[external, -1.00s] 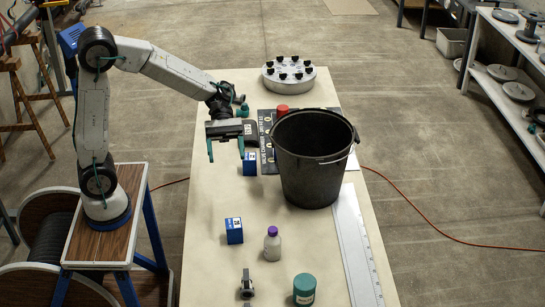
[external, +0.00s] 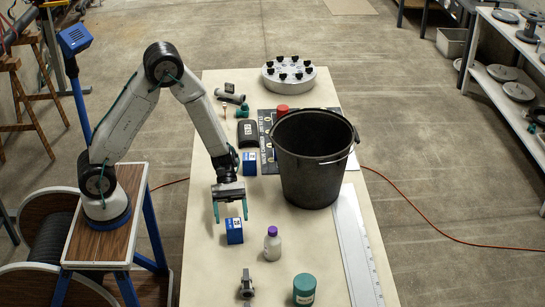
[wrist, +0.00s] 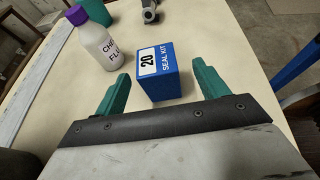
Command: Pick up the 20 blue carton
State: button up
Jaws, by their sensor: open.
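The 20 blue carton (external: 234,231) stands on the table in front of my gripper. In the wrist view the carton (wrist: 158,74) shows a white label with "20" and the words "SEAL KIT". My gripper (external: 231,216) is open and empty, close above the table. In the wrist view its green fingers (wrist: 161,75) point toward the carton, one to each side of its near end. I cannot tell how far the fingertips reach past the carton's near face. A second blue carton (external: 250,163) stands farther back on the table.
A white bottle with a purple cap (external: 272,246) stands right of the carton. A green jar (external: 304,289) and a grey metal fitting (external: 246,285) are near the front. A black bucket (external: 312,170) and a long ruler (external: 356,243) lie to the right.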

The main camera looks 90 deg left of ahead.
aim_at(235, 233)
jog(key=x, duration=0.6)
jog(key=shift+w+r, duration=0.15)
jog(key=c, duration=1)
